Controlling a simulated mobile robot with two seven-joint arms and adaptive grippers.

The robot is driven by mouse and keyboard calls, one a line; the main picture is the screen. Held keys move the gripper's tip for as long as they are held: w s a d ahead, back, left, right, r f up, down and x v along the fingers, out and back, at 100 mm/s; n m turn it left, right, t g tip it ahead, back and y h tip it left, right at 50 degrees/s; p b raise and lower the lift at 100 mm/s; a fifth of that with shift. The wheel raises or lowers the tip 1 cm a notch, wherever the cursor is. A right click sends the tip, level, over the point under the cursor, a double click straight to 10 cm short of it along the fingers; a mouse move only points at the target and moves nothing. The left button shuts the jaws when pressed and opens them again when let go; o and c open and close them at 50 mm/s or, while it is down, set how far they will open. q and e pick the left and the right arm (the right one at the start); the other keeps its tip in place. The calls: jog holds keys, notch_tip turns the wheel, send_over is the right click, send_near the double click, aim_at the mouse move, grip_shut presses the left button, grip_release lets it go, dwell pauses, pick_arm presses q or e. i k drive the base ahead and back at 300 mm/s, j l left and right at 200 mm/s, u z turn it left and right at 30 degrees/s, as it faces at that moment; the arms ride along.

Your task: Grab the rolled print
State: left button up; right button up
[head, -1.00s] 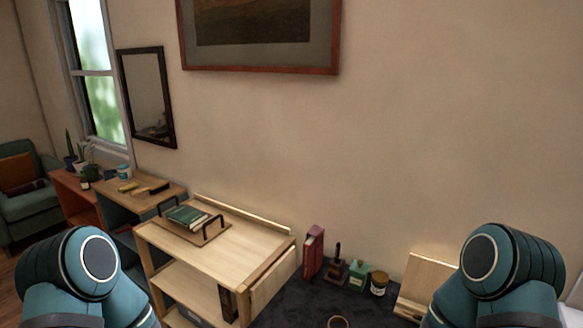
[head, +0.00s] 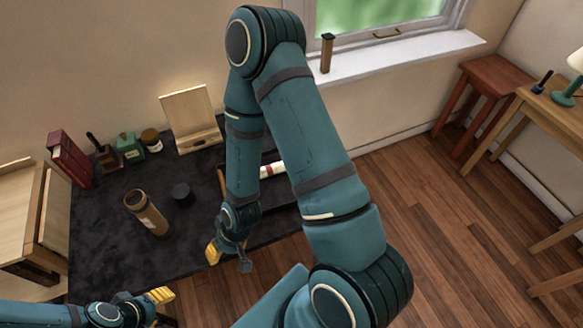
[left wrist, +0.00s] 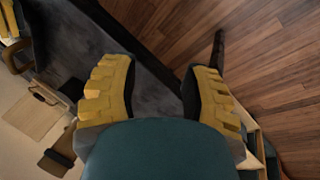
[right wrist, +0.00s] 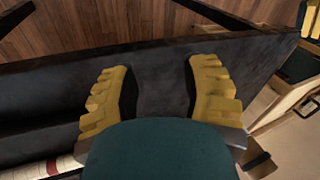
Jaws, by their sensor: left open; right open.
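The rolled print looks like the white roll with a red band (head: 272,170) on the dark table (head: 110,245). My right arm hides part of it in the head view. Its end also shows at the lower left of the right wrist view (right wrist: 30,172). My right gripper (head: 229,258) is open and empty over the table's front edge, nearer to me than the roll and apart from it. Its yellow fingers spread wide in the right wrist view (right wrist: 160,72). My left gripper (head: 152,302) is low at the left, open and empty in the left wrist view (left wrist: 160,75).
A brown open-topped tube (head: 147,213) and a round black object (head: 181,193) are on the table. A wooden stand (head: 190,115), a green bottle (head: 130,147), a jar (head: 151,140) and red books (head: 68,158) line the back. Wooden floor (head: 440,230) lies open at right.

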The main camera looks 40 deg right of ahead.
aim_at(274, 169)
jog(key=l+z, duration=0.1)
jog(key=z, duration=1.1)
